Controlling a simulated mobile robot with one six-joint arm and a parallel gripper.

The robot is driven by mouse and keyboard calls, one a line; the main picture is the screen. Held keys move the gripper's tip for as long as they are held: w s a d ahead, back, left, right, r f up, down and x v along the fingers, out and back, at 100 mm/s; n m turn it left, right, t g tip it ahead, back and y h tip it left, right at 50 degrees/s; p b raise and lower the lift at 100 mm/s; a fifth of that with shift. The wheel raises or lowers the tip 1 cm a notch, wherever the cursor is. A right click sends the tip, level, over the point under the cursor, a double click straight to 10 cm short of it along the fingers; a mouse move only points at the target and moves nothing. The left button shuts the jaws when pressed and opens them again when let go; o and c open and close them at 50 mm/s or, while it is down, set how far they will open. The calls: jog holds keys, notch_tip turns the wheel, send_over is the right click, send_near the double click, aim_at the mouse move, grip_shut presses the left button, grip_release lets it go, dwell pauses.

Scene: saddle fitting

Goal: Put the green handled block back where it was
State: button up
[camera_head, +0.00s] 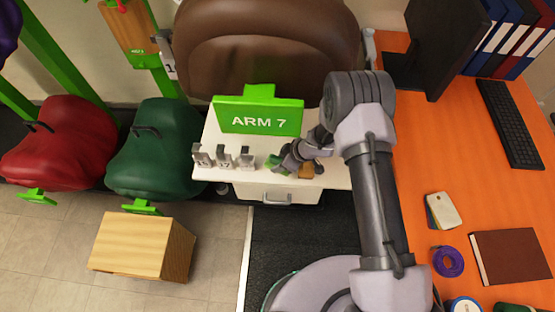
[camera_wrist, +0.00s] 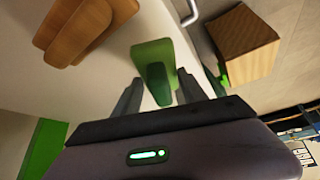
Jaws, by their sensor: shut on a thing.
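The green handled block (camera_wrist: 153,52) is between the two fingers of my gripper (camera_wrist: 158,92) in the wrist view. The fingers are shut on its darker green handle (camera_wrist: 158,82). The block lies over or on the white cabinet top; I cannot tell whether it touches it. In the head view my gripper (camera_head: 290,160) is low over the cabinet top, and only a bit of the green block (camera_head: 276,162) shows beside it. A brown handled block (camera_head: 306,169) is just right of it, and it shows at the upper left of the wrist view (camera_wrist: 85,28).
The white cabinet (camera_head: 225,138) carries several grey numbered clips (camera_head: 224,158) and the green "ARM 7" sign (camera_head: 258,118) behind. A wooden box (camera_head: 140,247) is on the floor. Red (camera_head: 62,145) and green (camera_head: 155,148) saddles hang left. An orange desk (camera_head: 420,160) is right.

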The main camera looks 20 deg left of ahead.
aim_at(278, 157)
jog(key=w, duration=0.1)
jog(key=w+a, duration=0.2)
jog(key=shift+w+a+f+b, duration=0.1)
jog(key=shift+w+f+b, duration=0.2)
jog(key=shift+b, duration=0.05)
notch_tip(278, 157, down, 4)
jog(key=shift+r+b, duration=0.2)
jog(key=shift+b, duration=0.8)
jog(key=shift+r, duration=0.1)
jog(key=o, duration=1.2)
jog(key=shift+r+p, duration=0.25)
jog(key=shift+p, duration=0.05)
jog(key=p+v, duration=0.2)
jog(key=v, duration=0.5)
jog(key=shift+p, duration=0.4)
